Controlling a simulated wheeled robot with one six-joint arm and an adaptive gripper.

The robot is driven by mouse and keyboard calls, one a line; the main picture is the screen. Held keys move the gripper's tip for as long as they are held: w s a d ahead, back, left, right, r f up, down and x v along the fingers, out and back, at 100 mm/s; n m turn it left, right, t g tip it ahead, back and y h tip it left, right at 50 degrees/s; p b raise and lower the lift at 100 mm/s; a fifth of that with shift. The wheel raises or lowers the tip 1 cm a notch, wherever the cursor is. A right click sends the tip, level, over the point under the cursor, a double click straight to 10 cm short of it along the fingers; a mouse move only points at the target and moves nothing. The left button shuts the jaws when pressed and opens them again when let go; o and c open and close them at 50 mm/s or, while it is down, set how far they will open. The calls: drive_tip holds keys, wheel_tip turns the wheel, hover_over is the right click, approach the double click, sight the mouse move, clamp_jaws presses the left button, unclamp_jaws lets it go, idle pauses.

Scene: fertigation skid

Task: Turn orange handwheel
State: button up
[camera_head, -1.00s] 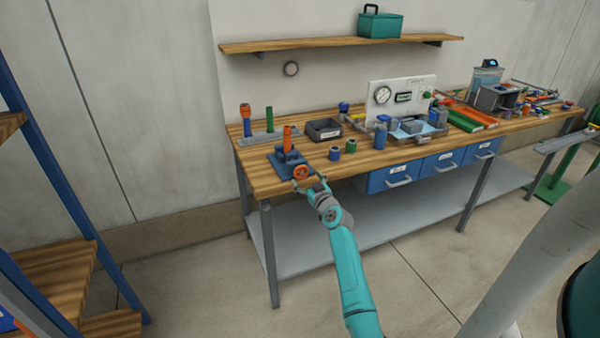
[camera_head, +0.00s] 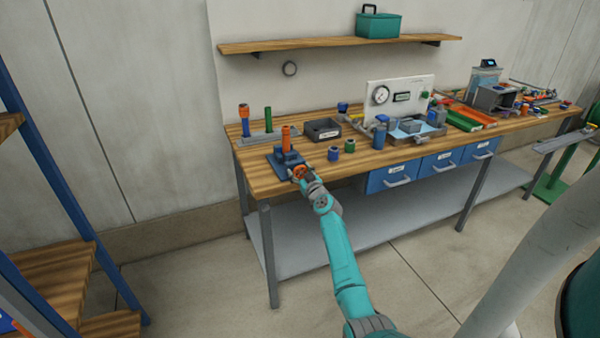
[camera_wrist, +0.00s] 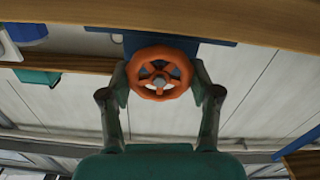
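The orange handwheel (camera_wrist: 160,95) faces the wrist camera, its spokes and pale hub showing. It sits on a blue valve fixture (camera_head: 287,160) with an upright orange handle, at the left front of the workbench. My gripper (camera_wrist: 161,78) has one finger on each side of the wheel, left and right. The pads lie right at the rim with no clear gap, but I cannot tell whether they press on it. In the head view my gripper (camera_head: 302,177) reaches the wheel from the front and partly hides it.
The wooden workbench (camera_head: 390,158) carries a grey bin (camera_head: 323,130), a blue cup (camera_head: 334,154) and a green cup (camera_head: 349,146) right of the fixture. A rack with orange-blue and green posts (camera_head: 268,125) stands behind. Blue drawers (camera_head: 395,178) hang below the bench top.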

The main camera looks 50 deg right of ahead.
drive_tip(key=shift+c, duration=1)
